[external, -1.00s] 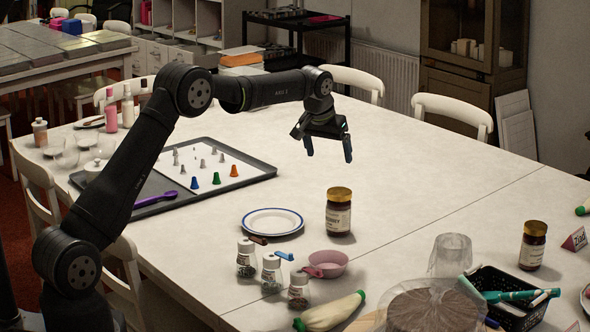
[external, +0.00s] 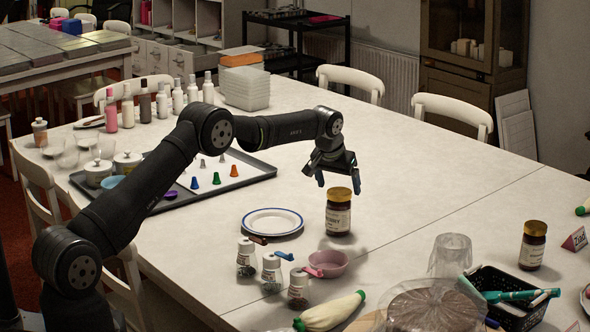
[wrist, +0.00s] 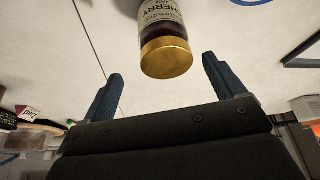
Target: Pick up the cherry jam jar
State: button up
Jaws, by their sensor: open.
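The cherry jam jar (external: 338,217) stands upright near the middle of the table, with a gold lid, dark contents and a pale label. In the wrist view the same jar (wrist: 163,30) shows "CHERRY JAM" lettering, and its gold lid points toward the gap between my fingers. My gripper (external: 339,183) is open and empty, just above and behind the jar in the external view. In the wrist view my gripper (wrist: 160,86) has one finger on each side of the lid's line, apart from it. A second gold-lidded dark jar (external: 532,248) stands at the right; its label is too small to read.
A blue-rimmed white plate (external: 273,231) lies left of the jar. A pink bowl (external: 328,270) and several small shaker jars (external: 271,274) stand in front. A black basket (external: 488,276) is at the right. The table behind the jar is clear.

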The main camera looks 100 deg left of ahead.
aim_at(339, 192)
jog(key=shift+s+a+x, duration=0.15)
jog(key=shift+x, duration=1.15)
jog(key=shift+s+a+x, duration=0.15)
jog(key=shift+a+x, duration=0.05)
jog(key=shift+x, duration=1.1)
jog(key=shift+r, duration=0.1)
jog(key=shift+c, duration=0.5)
jog(key=c, duration=1.8)
jog(key=shift+r, duration=0.1)
grip_shut()
